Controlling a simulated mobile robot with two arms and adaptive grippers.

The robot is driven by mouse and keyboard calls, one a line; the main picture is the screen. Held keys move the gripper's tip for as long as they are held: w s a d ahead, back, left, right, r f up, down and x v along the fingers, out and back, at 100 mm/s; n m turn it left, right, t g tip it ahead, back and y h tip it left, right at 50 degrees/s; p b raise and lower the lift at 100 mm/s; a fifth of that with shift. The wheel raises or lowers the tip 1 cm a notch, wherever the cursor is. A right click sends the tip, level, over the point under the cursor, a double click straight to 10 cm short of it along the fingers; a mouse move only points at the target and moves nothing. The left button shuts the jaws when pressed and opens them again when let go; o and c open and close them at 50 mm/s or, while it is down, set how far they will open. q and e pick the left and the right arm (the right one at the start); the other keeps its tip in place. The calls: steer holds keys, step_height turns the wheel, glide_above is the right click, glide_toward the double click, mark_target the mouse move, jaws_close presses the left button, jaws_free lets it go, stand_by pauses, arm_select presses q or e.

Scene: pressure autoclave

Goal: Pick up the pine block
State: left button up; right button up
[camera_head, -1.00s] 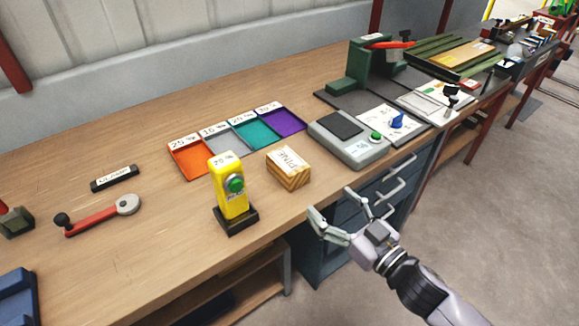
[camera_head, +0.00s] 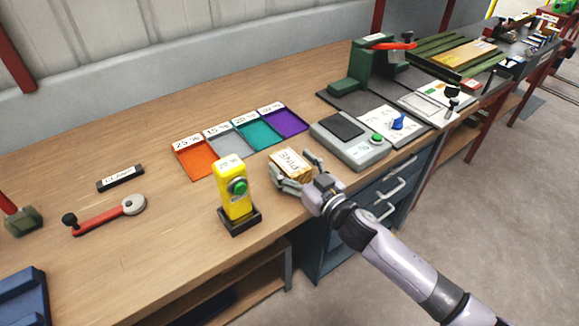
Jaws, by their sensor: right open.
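The pine block (camera_head: 290,163) is a small wooden block with a white label reading PINE on top. It sits on the wooden workbench, right of the yellow device. My right gripper (camera_head: 297,172) is open, with one finger at the block's near left side and the other at its right side. The fingers and hand hide the block's lower front. I cannot tell whether the fingers touch it. My left gripper is not in view.
A yellow device (camera_head: 232,190) with a green button stands close left of my right gripper. Coloured trays (camera_head: 197,162) lie behind. A grey scale-like unit (camera_head: 350,143) is to the right. A red-handled crank (camera_head: 103,216) lies at left. The bench front between is clear.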

steer(key=shift+w+a, duration=0.2)
steer(key=shift+w, duration=0.05)
steer(key=shift+s, duration=0.1)
steer(key=shift+c, duration=0.4)
steer(key=c, duration=1.3)
steer(key=shift+r, duration=0.15)
